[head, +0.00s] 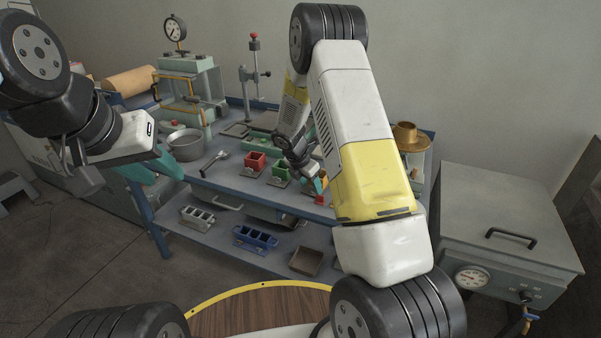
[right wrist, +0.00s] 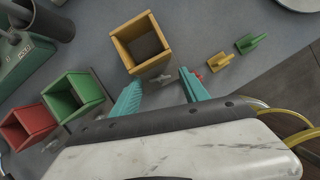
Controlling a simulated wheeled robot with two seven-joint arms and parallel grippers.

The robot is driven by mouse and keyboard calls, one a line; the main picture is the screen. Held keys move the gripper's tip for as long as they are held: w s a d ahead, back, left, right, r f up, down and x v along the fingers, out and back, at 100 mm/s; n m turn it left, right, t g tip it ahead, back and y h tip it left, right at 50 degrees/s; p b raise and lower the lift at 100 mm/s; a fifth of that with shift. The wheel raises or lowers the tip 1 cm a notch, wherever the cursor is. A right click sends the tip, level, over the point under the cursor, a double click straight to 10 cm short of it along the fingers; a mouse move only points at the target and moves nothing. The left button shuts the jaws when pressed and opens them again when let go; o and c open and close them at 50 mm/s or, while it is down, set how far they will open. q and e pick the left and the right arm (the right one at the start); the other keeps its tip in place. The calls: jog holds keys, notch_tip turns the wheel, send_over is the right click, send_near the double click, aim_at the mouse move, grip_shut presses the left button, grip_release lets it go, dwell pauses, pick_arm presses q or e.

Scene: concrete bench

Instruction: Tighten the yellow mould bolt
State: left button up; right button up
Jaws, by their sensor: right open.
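The yellow mould (right wrist: 122,50) is an open-topped square box standing on the bench in the right wrist view. Its silver bolt (right wrist: 161,78) sticks out from the side facing my right gripper (right wrist: 160,84). That gripper is open, its two teal fingers apart on either side of the bolt's line, with nothing visibly held. In the head view my right gripper (head: 316,184) is at the bench's front right, and my arm hides most of the yellow mould. My left gripper (head: 152,170) hangs at the left, in front of the bench; its finger gap is unclear.
A green mould (right wrist: 91,88) and a red mould (right wrist: 42,118) stand left of the yellow one. Small yellow (right wrist: 220,61) and green (right wrist: 251,43) pieces lie to its right. A pot (head: 185,146) and scoop (head: 213,160) are on the bench's left; a grey cabinet (head: 510,205) stands right.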

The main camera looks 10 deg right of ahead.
jog(key=v, duration=0.7)
jog(key=shift+r, duration=0.35)
jog(key=shift+s+a, duration=0.15)
jog(key=shift+c, duration=0.2)
